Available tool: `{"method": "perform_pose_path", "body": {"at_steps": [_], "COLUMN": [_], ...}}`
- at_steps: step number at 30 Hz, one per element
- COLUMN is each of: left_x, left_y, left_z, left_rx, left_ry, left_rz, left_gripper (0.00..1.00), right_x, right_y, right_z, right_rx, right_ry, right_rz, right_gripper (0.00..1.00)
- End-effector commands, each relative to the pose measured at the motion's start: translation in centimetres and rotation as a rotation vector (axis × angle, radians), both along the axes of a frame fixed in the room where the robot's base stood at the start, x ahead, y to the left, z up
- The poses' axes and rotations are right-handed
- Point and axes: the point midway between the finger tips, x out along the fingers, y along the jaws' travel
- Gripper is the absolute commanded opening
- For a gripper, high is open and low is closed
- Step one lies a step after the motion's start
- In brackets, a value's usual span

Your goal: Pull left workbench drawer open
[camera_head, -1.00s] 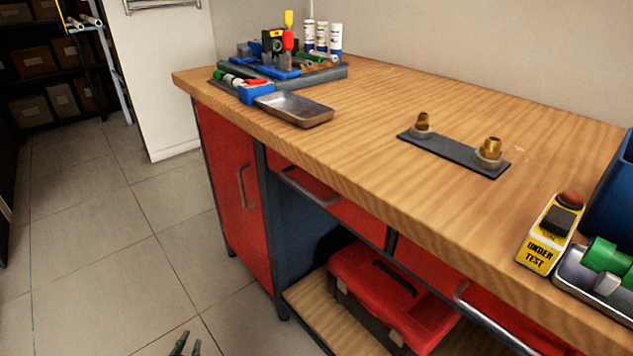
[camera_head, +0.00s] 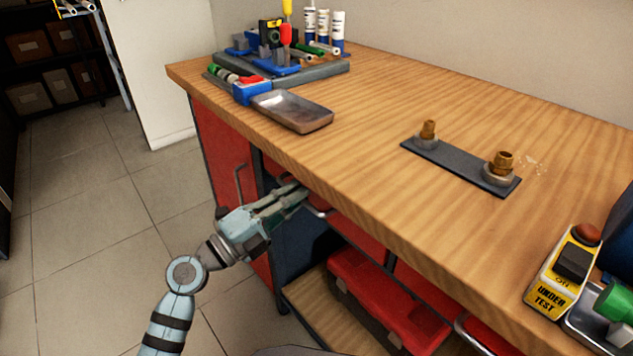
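The wooden-topped workbench (camera_head: 385,165) has red drawer fronts under its top. The left drawer (camera_head: 352,232) appears closed, its front under the overhanging top. Its metal bar handle (camera_head: 317,211) shows only at the right end; my gripper covers the rest. My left gripper (camera_head: 299,194) reaches in from the lower left, fingertips at the handle's left part. Whether the fingers are around the handle, or closed on it, I cannot tell. The right drawer's handle (camera_head: 463,328) shows at the lower right. My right gripper is not in view.
A red cabinet door (camera_head: 222,150) is left of the drawer. A red toolbox (camera_head: 375,295) sits on the shelf below. A metal tray (camera_head: 292,112), a fitting plate (camera_head: 460,167) and a yellow tester (camera_head: 562,272) stand on top. The floor at left is clear.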

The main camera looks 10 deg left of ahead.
Motion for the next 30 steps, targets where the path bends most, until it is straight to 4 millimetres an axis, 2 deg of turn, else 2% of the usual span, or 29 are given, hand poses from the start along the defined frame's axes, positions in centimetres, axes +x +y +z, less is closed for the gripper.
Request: {"method": "perform_pose_path", "body": {"at_steps": [11,15,30], "left_x": [0.46,0.47,0.06], "left_y": [-1.02,-1.10,-1.03], "left_z": [0.18,0.17,0.22], "left_rx": [-0.001,-0.002,-0.002], "left_ry": [0.000,0.000,0.002], "left_rz": [-0.005,-0.006,-0.014], "left_gripper": [0.17,0.00,0.00], "right_x": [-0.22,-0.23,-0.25], "right_y": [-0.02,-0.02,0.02], "right_z": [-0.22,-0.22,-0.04], "right_rx": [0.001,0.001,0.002], "right_ry": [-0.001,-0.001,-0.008], "right_rz": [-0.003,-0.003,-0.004], "right_gripper": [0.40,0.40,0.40]}}
